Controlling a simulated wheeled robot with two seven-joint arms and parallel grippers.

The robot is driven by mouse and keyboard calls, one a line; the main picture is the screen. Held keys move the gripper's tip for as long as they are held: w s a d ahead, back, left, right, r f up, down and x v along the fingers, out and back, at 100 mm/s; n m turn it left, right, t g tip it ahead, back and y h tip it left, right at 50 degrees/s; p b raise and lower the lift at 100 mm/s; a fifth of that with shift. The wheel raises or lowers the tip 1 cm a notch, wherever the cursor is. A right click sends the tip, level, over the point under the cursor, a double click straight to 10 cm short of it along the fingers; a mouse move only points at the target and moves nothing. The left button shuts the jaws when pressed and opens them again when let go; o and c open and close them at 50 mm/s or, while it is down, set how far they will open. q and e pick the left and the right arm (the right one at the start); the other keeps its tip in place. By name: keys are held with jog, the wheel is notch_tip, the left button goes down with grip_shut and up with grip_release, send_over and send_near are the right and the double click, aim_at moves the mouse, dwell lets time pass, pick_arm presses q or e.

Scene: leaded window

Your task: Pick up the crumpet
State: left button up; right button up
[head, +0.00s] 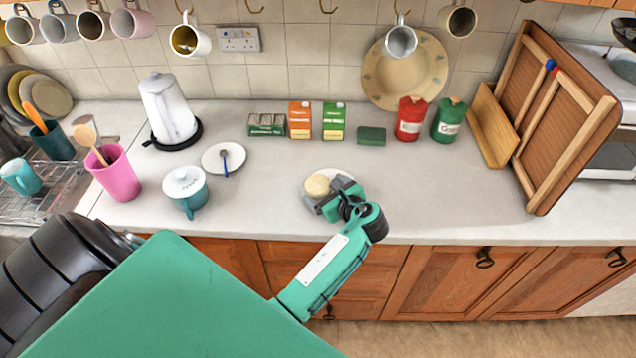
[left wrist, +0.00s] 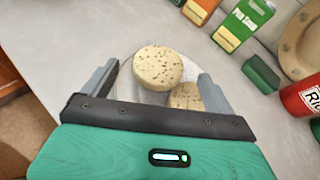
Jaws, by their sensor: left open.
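A pale round crumpet with small holes (left wrist: 158,67) shows between the fingers of my left gripper (left wrist: 158,90) in the left wrist view. A second crumpet (left wrist: 186,96) lies beside it, partly hidden by the gripper. Both are on a white plate (left wrist: 127,88). In the head view one crumpet (head: 317,185) shows on the plate (head: 345,178) near the counter's front edge, and my left gripper (head: 322,198) is right at it, partly covering the plate. The left gripper is open, its fingers on either side of the nearer view of the crumpet. I cannot tell whether they touch it. My right gripper is not in view.
A green block (head: 371,136), cartons (head: 333,121), a red canister (head: 410,118) and a green canister (head: 449,120) stand behind. A lidded teal pot (head: 186,190) and a saucer with a spoon (head: 223,160) are left. The counter right of the plate is clear.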

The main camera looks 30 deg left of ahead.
aim_at(319, 185)
pick_arm(q)
jog(key=x, duration=0.2)
jog(key=shift+w+a+p, duration=0.1)
jog(key=shift+a+p, duration=0.2)
jog(key=shift+a, duration=0.05)
jog(key=shift+w+a+f, duration=0.15)
jog(key=shift+a+f, duration=0.15)
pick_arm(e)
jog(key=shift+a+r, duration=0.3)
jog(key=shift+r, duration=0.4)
pick_arm(q)
jog(key=shift+c, duration=0.4)
jog(key=c, duration=1.1)
jog(key=shift+o, duration=0.2)
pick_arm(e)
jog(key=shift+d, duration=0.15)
pick_arm(q)
jog(key=shift+r, duration=0.2)
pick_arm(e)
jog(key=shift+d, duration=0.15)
